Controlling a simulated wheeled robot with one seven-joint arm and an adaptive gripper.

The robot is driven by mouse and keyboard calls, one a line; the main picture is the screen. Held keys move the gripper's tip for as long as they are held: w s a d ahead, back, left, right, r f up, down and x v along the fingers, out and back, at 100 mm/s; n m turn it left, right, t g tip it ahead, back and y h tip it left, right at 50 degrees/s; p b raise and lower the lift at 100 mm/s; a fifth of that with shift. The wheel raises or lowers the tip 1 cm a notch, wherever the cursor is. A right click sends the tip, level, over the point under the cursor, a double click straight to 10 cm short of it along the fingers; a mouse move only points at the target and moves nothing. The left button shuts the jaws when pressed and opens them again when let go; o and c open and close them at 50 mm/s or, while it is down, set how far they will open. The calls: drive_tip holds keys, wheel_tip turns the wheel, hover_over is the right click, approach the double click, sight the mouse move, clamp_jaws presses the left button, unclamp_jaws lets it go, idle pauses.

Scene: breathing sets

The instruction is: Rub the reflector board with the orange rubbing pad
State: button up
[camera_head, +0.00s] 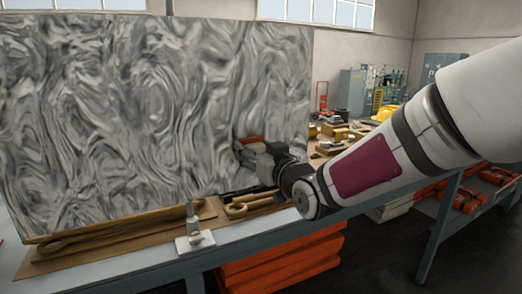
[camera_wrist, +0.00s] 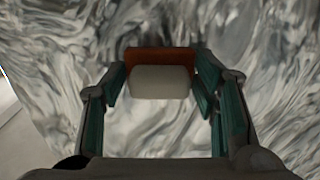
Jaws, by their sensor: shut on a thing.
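The reflector board (camera_head: 130,110) is a large upright panel with a swirled grey and white surface. It fills the left of the head view and the background of the wrist view (camera_wrist: 270,60). My gripper (camera_head: 252,150) is at the lower right part of the board. It is shut on the rubbing pad, which has an orange part (camera_wrist: 150,54) and a pale grey-white block (camera_wrist: 160,82) between the fingers. The orange edge also shows in the head view (camera_head: 250,139). The pad is at or very close to the board's face; whether it touches I cannot tell.
The board stands on a workbench (camera_head: 160,268) with a brown wooden strip (camera_head: 130,228) along its foot. A small metal fixture (camera_head: 193,232) stands at the bench's front edge. Orange stacked items (camera_head: 285,270) lie below. A cluttered table (camera_head: 345,133) is behind my arm.

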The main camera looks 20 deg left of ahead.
sight(262, 135)
drive_tip(key=shift+s+a+r, duration=1.25)
drive_tip(key=shift+s+a, duration=0.1)
drive_tip(key=shift+s, duration=0.15)
drive_tip(key=shift+w+d+f+b, duration=0.1)
drive_tip(key=shift+w+d+b, duration=0.45)
drive_tip(key=shift+w+d, duration=0.35)
drive_tip(key=shift+w+d+f+b, duration=0.1)
drive_tip(key=shift+w+d+b, duration=0.5)
drive_tip(key=shift+w, duration=0.4)
drive_tip(key=shift+w+d, duration=0.95)
drive_tip(key=shift+w, duration=0.1)
drive_tip(key=shift+p+v, duration=0.45)
drive_tip(key=shift+v, duration=2.55)
